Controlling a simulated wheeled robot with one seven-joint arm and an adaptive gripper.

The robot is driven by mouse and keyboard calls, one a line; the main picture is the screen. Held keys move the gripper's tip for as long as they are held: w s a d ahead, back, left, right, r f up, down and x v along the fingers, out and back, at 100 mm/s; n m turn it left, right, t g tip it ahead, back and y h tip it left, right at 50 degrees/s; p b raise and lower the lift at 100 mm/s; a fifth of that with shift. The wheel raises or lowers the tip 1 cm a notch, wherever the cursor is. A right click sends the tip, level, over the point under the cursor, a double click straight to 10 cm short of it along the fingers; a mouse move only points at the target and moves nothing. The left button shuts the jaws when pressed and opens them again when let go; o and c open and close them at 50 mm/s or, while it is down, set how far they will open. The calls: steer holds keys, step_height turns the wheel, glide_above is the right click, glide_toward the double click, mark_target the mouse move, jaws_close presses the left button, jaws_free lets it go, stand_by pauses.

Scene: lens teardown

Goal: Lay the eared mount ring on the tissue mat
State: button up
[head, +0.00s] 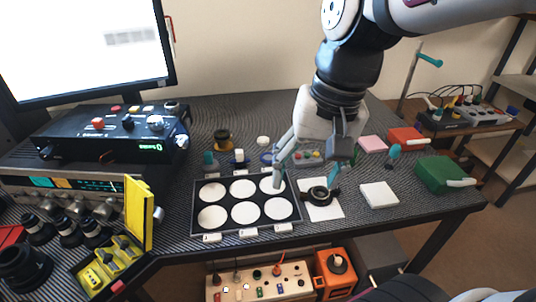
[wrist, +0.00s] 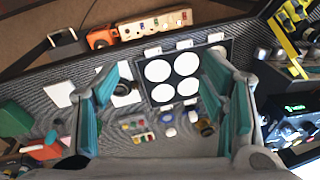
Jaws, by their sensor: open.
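A black ring-shaped part (head: 319,195) with a small projection at its right lies on a white sheet (head: 331,212), which looks like the tissue mat. I take this part to be the eared mount ring, though its ears are too small to make out. The ring also shows in the wrist view (wrist: 122,88), partly beside my left-hand finger, with the sheet (wrist: 128,99) under it. My gripper (head: 306,184) is open and empty above the table, between the round-welled tray and the sheet.
A black tray (head: 247,229) with several white round wells lies left of the sheet. A white pad (head: 379,194) and a green box (head: 443,174) are to the right. A yellow open case (head: 112,262) stands front left. Small coloured parts (head: 308,156) lie behind my gripper.

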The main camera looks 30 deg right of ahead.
steer(key=s+a+n+h, duration=0.1)
steer(key=s+a+n, duration=0.1)
steer(key=s+n, duration=0.3)
steer(key=s, duration=0.4)
steer(key=shift+a+n+t, duration=0.3)
steer(key=shift+a+t, duration=0.05)
steer(key=shift+t, duration=0.05)
